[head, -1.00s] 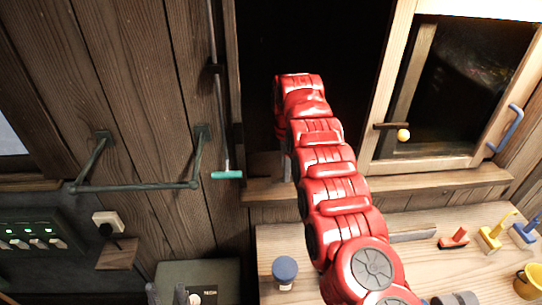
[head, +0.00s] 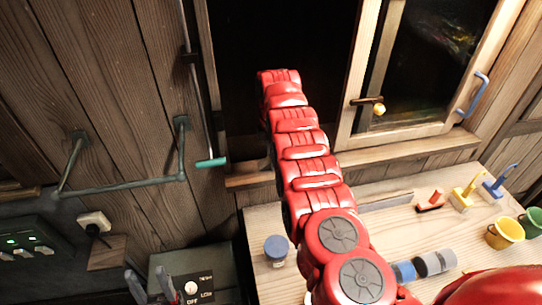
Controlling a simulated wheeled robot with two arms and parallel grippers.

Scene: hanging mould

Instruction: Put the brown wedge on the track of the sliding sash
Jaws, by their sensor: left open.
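The sliding sash (head: 352,75) is a light wooden frame with dark glass at the upper right, with a blue handle (head: 473,95) on its right side. A dark opening lies to its left. The wooden ledge below it (head: 400,151) runs along the window, partly covered by my red right arm. That arm reaches up into the opening, and its gripper is hidden beyond it. My left gripper (head: 150,284) seems to show at the bottom left, its two grey fingers apart and nothing visible between them. I cannot make out the brown wedge.
A wall rail (head: 125,186) and a switch box (head: 197,285) stand left. A rod with a teal end (head: 211,162) hangs beside the opening.

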